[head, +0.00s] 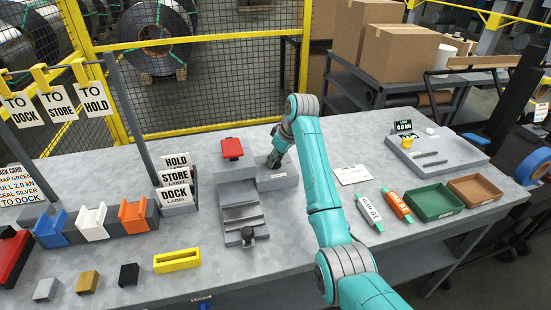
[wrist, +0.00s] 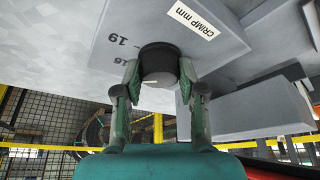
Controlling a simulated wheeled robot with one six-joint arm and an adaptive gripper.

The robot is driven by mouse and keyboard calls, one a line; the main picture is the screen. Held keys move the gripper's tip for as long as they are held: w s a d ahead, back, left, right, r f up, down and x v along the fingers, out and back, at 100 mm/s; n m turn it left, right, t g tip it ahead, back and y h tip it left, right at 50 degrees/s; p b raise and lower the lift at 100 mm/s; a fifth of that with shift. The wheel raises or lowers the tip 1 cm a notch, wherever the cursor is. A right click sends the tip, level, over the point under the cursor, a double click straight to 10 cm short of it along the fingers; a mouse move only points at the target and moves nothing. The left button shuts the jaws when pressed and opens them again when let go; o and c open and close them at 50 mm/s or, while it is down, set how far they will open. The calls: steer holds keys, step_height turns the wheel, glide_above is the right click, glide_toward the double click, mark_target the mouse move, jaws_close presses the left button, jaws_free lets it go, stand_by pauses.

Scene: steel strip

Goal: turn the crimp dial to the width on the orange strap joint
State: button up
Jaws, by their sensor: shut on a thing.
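The crimp dial (wrist: 159,64) is a dark round knob on a grey block, beside a "CRIMP mm" label (wrist: 193,19) and the numbers 19 and 16. My gripper (wrist: 160,80) has a finger on each side of the knob and is shut on it. The dial's pointer setting cannot be read clearly.
A white joint piece (head: 369,212) lies beside the orange one. Green (head: 434,203) and brown (head: 476,190) trays stand to the right. A red-topped part (head: 232,148) and label stand (head: 175,182) are left of my gripper. Colored holders (head: 92,222) line the left.

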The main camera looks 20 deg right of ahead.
steer(key=shift+n, duration=0.6)
steer(key=o, duration=1.1)
steer(key=shift+o, duration=0.2)
steer(key=v, duration=0.7)
steer(key=shift+d+r, duration=0.2)
